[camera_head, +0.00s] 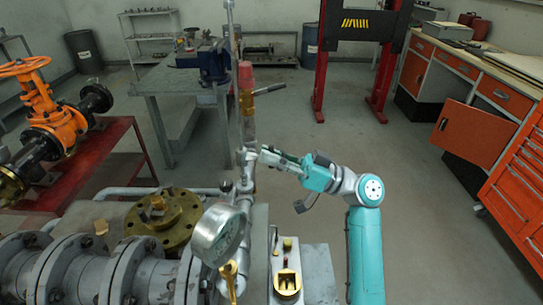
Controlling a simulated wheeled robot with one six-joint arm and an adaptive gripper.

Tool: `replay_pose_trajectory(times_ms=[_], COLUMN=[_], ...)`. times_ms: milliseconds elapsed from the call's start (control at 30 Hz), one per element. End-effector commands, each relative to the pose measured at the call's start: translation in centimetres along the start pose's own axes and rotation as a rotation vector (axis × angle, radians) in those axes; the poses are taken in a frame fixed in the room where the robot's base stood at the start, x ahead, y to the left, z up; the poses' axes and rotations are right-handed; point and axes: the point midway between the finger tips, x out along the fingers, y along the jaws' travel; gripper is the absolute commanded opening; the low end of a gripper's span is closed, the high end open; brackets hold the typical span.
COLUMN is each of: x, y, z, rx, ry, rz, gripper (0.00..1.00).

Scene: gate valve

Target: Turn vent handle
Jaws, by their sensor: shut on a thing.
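A vertical pipe assembly (247,128) rises in the middle of the head camera view, with small grey fittings partway up. My teal arm comes in from the right. My gripper (262,156) reaches left to these fittings and is shut on what appears to be the small vent handle there. The handle is mostly hidden by the fingers, and its angle cannot be made out. Higher on the pipe is a red section (246,76) with a dark lever (269,89) sticking out to the right, clear of my gripper.
A round pressure gauge (219,234) and a yellow handle (230,276) stand below and in front. Grey flanged pipe (72,272) fills the lower left. An orange valve (42,110) stands at left. Open floor lies behind and right of my arm, towards orange cabinets (521,182).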

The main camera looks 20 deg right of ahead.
Motion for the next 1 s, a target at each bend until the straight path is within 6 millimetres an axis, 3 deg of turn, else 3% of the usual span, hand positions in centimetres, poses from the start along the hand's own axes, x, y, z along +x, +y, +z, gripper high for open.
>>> replay_pose_trajectory(times_ms=[300,833,867,933,1000], x=[-0.04,-0.04,-0.04,-0.04,-0.03], y=[0.05,0.05,0.05,0.05,0.04], z=[0.12,0.16,0.16,0.14,0.11], rx=[-0.102,-0.119,-0.119,-0.119,-0.119], ry=[-0.003,-0.003,-0.003,-0.003,-0.002], rz=[-0.042,-0.049,-0.049,-0.049,-0.049], gripper=[0.0,0.0,0.18,0.35,0.36])
